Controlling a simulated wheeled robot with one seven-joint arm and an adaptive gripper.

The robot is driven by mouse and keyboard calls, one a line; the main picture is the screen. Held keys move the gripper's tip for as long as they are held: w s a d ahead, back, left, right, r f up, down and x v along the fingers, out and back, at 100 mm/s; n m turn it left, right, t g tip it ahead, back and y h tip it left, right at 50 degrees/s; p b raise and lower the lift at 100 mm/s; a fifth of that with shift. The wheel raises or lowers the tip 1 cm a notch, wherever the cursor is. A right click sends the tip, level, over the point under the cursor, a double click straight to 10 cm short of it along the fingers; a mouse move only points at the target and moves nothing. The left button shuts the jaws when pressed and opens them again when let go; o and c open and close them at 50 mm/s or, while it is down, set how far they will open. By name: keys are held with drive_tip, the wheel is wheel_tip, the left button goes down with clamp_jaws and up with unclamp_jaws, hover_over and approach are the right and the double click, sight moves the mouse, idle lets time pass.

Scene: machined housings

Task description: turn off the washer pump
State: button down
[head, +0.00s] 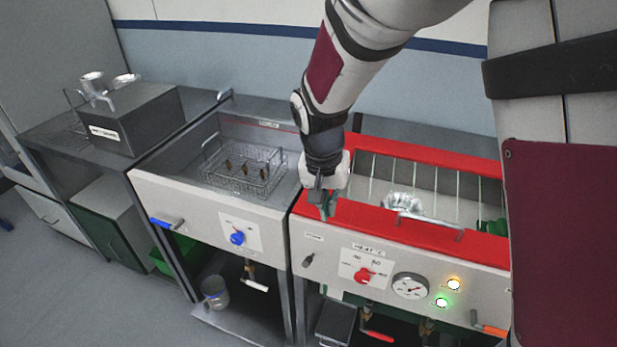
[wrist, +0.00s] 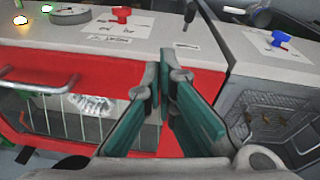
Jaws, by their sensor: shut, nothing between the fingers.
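The washer is the red-rimmed tank (head: 400,221) with a pale front panel. On the panel's left end is a small dark toggle lever (head: 308,260) under a label too small to read; I cannot tell for sure that it is the pump switch. It also shows in the wrist view (wrist: 189,14). A red knob (head: 364,275), a gauge (head: 410,286), an amber lamp (head: 453,284) and a green lamp (head: 441,302) are lit or set along the panel. My gripper (head: 326,210) is shut and empty over the red rim's front left corner, above the lever and apart from it.
Left of the washer is a sink unit with a wire basket (head: 243,181), a blue knob (head: 237,238) and a blue-handled lever (head: 166,223). A bar handle (head: 430,225) stands out from the red rim. An orange-handled lever (head: 489,327) is at the panel's right.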

drive_tip(key=h, duration=0.1)
hover_over(308, 257)
drive_tip(key=s+a, duration=0.1)
drive_tip(key=a, duration=0.1)
drive_tip(key=s+a+x, duration=0.1)
drive_tip(key=x, duration=0.5)
drive_tip(key=shift+f+p, duration=0.35)
drive_tip(key=shift+p, duration=0.1)
drive_tip(key=x, duration=1)
drive_tip(key=shift+w+r, duration=0.1)
drive_tip(key=shift+w, duration=0.15)
drive_tip(key=shift+s+t, duration=0.15)
drive_tip(key=shift+t, duration=0.15)
drive_tip(key=shift+s+p, duration=0.1)
drive_tip(key=shift+p, duration=0.35)
